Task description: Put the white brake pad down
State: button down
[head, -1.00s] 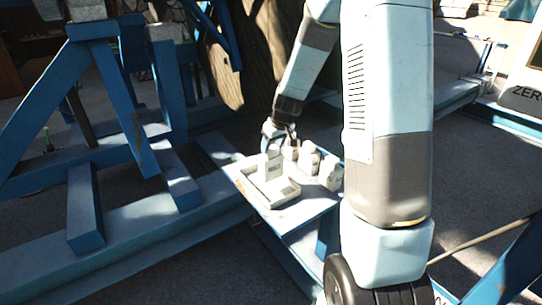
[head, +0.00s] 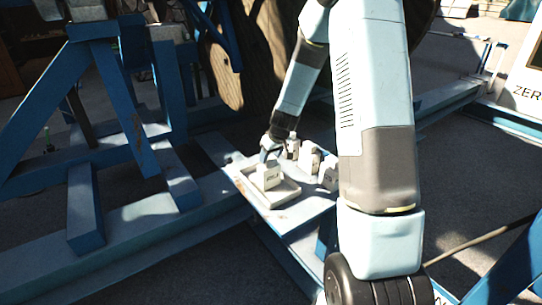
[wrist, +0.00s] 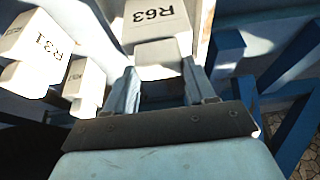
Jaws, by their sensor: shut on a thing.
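The white brake pad (head: 269,177), marked R63, is in or just above the shallow pale tray (head: 287,194); I cannot tell if it touches the tray floor. In the wrist view the pad (wrist: 156,22) stands between my fingertips, with the tray wall (wrist: 206,32) to its right. My gripper (head: 268,155) is shut on the pad, also seen in the wrist view (wrist: 163,90). The pad's underside is hidden.
Several other white blocks stand right of the tray, one (head: 309,159) close to it and one (head: 328,174) partly behind my arm. A block marked R31 (wrist: 38,42) shows in the wrist view. Blue steel beams (head: 85,205) lie left of the blue table (head: 305,212).

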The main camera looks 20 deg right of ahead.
jog(key=shift+f, duration=0.1)
jog(key=shift+c, duration=1.9)
grip_release()
jog(key=s+a+r+m, duration=0.1)
jog(key=s+r, duration=0.8)
jog(key=r, duration=0.3)
jog(key=s+r, duration=0.9)
jog(key=r, duration=0.4)
jog(key=s+r+m+t+h, duration=0.1)
jog(key=s+r, duration=0.3)
jog(key=s, duration=1.4)
jog(key=shift+d+r+m, duration=0.2)
jog(key=shift+r+m, duration=0.2)
jog(key=shift+m, duration=0.4)
